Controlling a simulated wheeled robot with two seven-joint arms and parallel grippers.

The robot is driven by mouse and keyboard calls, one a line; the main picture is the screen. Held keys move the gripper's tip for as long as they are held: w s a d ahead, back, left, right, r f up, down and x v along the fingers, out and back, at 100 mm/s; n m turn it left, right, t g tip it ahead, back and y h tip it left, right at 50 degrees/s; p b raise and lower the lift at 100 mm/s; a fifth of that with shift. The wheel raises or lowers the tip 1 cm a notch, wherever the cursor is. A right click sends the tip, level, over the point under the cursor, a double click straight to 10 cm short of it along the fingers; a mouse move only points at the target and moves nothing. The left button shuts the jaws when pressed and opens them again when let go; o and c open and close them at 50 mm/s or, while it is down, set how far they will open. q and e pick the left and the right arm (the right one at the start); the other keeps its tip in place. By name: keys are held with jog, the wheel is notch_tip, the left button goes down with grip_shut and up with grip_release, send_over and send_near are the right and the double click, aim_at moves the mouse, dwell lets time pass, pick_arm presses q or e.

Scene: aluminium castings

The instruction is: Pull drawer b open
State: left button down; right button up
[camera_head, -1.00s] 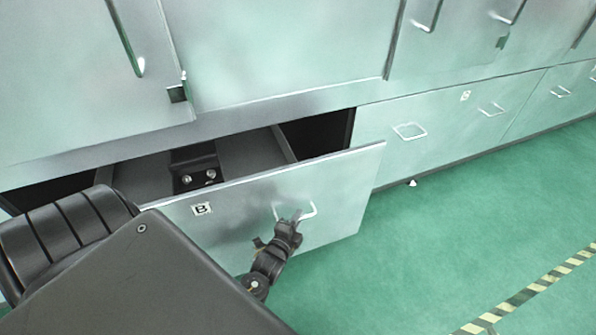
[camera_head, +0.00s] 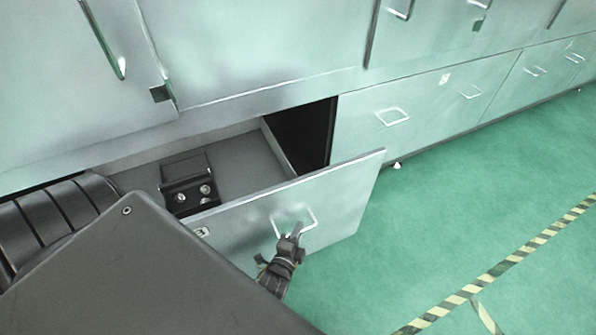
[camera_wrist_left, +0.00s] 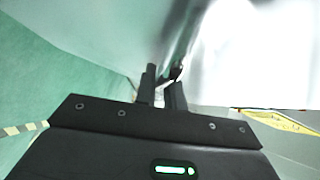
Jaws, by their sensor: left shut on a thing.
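Drawer b (camera_head: 345,205) stands pulled out of the cabinet, with its label (camera_head: 202,232) partly hidden by my arm. Its pale bar handle (camera_head: 311,217) is on the front face. My left gripper (camera_head: 291,238) is at the handle and shut on it. The left wrist view also shows the gripper's fingers (camera_wrist_left: 163,88) together close to the bright drawer front. My right gripper is not in view.
Closed drawers with bar handles (camera_head: 393,117) run along the cabinet to the right. Cabinet doors (camera_head: 250,50) with long handles are above. The green floor (camera_head: 450,210) is clear in front, with a yellow-black striped line (camera_head: 500,268).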

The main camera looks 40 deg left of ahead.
pick_arm(q)
jog(key=c, duration=1.5)
grip_release()
